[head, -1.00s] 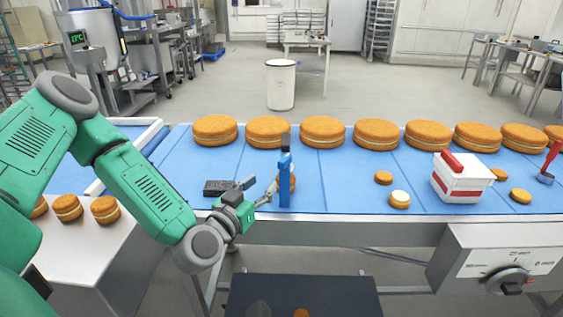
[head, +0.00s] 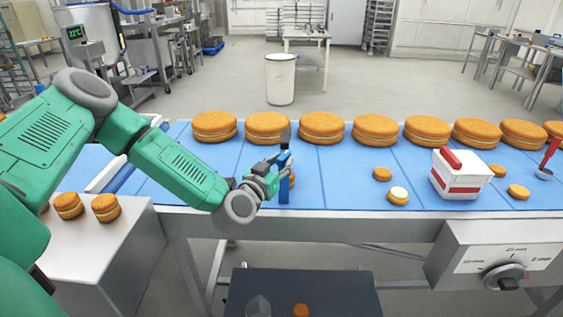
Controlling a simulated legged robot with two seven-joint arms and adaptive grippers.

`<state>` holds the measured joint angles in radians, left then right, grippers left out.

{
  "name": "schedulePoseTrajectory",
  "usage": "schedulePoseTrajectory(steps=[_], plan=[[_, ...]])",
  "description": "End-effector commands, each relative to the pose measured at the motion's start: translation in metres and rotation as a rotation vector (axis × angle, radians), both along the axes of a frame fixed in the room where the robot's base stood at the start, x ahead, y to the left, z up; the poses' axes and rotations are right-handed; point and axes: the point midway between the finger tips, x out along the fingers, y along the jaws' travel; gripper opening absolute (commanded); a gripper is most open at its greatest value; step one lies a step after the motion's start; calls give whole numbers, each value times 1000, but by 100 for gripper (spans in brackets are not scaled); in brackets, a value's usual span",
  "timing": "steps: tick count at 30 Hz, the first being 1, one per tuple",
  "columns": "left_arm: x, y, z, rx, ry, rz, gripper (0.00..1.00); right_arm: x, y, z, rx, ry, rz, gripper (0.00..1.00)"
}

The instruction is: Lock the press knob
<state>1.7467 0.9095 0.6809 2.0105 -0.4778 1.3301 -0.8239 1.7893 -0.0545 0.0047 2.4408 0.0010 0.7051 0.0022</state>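A round dark knob (head: 506,277) sits on the light grey control panel (head: 462,257) at the lower right, on the conveyor's front side. It is the only dial knob I can make out; its markings are too small to read. My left gripper (head: 279,168) is at the near edge of the belt, left of the picture's middle and far from this knob. Its fingers are against or just in front of an upright blue tool (head: 284,191) with a grey top. I cannot tell whether they close on it. My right gripper is not in view.
The blue conveyor belt (head: 345,180) carries a row of large filled rounds (head: 322,128). A white box with red parts (head: 456,182), small rounds (head: 382,174) and a red-handled tool (head: 547,160) stand at the right. A dark platform (head: 345,293) lies below.

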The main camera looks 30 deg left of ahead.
Motion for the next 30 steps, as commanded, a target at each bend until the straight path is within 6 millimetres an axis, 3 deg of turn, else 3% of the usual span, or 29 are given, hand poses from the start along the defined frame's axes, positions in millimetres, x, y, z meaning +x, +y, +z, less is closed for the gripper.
schedulePoseTrajectory(steps=[14, 30], plan=[[0, 3, 1, 1, -2, -43, 0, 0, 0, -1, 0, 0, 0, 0], [2, 11, -1, 8, -5, -463, 0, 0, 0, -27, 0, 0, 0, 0]])
